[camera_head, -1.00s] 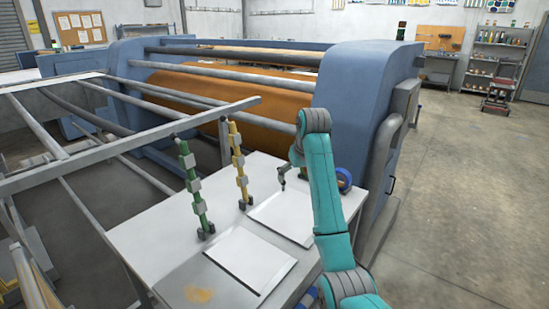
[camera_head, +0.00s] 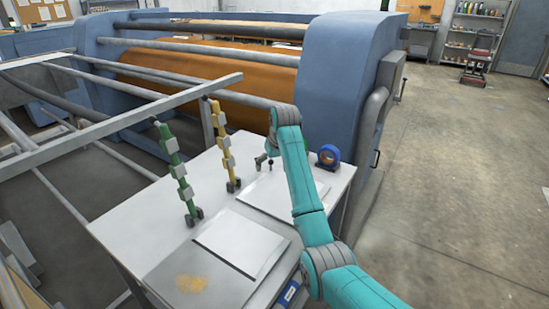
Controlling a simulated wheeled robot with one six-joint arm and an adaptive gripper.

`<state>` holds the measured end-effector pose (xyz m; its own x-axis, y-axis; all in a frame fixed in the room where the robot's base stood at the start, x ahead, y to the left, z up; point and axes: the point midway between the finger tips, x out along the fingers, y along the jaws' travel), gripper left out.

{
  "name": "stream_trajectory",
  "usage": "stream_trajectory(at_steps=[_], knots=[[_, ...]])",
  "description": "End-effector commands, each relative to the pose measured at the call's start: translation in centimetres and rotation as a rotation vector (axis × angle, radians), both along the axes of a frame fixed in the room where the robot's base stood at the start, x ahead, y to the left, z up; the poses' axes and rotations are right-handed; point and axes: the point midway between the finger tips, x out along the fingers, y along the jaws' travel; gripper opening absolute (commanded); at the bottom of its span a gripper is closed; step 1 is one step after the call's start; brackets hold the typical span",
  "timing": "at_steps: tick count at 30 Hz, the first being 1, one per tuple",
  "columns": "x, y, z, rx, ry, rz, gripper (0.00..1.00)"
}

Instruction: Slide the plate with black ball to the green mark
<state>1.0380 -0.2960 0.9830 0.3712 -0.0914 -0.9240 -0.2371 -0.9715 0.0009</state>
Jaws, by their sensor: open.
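Two flat pale plates lie on the light table (camera_head: 130,225). The near plate (camera_head: 240,240) is bare. The far plate (camera_head: 272,200) is partly hidden behind my arm, and a small dark knob, perhaps the black ball (camera_head: 271,167), shows above its back part. My gripper (camera_head: 261,161) is small in view, just left of the dark knob, and open; whether it touches the knob I cannot tell. A similar yellow piece (camera_head: 222,148) stands farther back. I cannot tell which is the green mark.
A blue round roll (camera_head: 328,156) stands at the table's back right corner. The blue press (camera_head: 335,85) with orange rollers rises behind the table. Metal rails (camera_head: 110,125) cross at the left. An orange-brown stain (camera_head: 192,284) marks the front. Open floor lies to the right.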

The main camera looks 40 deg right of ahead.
Motion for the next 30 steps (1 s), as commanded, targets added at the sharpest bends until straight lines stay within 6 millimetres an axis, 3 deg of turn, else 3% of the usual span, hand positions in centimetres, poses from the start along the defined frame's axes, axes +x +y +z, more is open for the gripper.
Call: stream_trajectory(at_steps=[14,26,30], knots=[[0.4,-0.1,-1.1,0.000,0.000,0.000,1.00],[0.3,-0.2,-1.3,0.000,0.003,-0.001,0.03],[0.3,-0.2,-1.5,0.000,0.006,-0.003,0.00]])
